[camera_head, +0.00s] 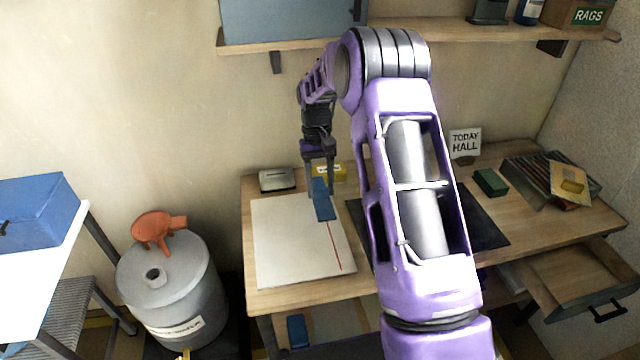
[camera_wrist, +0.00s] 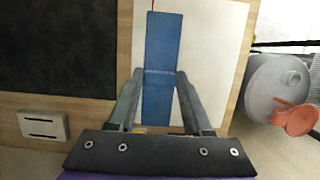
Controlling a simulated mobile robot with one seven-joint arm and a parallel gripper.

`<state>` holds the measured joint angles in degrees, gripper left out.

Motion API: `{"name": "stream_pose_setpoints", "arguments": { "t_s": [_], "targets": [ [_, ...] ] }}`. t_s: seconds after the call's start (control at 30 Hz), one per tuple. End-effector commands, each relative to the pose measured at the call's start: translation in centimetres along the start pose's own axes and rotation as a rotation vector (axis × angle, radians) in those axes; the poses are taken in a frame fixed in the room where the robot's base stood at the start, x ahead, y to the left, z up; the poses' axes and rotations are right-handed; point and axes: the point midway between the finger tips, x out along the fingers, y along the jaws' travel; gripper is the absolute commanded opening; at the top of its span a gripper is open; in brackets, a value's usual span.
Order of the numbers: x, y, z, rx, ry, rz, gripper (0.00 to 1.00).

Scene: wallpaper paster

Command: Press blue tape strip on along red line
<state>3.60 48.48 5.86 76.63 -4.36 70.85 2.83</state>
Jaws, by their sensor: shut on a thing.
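The blue tape strip (camera_head: 322,200) is between the fingers of my gripper (camera_head: 319,178), over the white sheet (camera_head: 285,240) on the workbench. In the wrist view the strip (camera_wrist: 162,50) runs lengthwise between the two fingers of my gripper (camera_wrist: 160,78), which are shut on it. It has a crease or bend at the fingertips. The red line (camera_head: 334,246) runs down the sheet from the strip's near end. In the wrist view a short bit of the red line (camera_wrist: 153,5) shows beyond the strip's end. I cannot tell whether the strip touches the sheet.
A dark mat (camera_head: 485,215) lies right of the sheet, partly behind my arm. A grey metal box (camera_head: 277,180) and a yellow box (camera_head: 331,172) stand behind the sheet. A grey canister (camera_head: 172,290) with an orange funnel (camera_head: 157,228) stands left of the bench. An open drawer (camera_head: 585,275) juts out at right.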

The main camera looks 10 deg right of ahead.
Motion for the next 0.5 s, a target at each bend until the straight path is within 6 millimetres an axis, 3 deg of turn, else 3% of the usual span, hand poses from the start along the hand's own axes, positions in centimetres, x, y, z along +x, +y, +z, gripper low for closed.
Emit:
{"name": "stream_pose_setpoints", "arguments": {
  "t_s": [0.27,0.5],
  "targets": [
    [1.6,0.0,-0.4,-0.001,-0.001,0.0,0.0],
    [4.2,0.0,-1.1,-0.001,-0.002,0.0,0.0]
  ]
}}
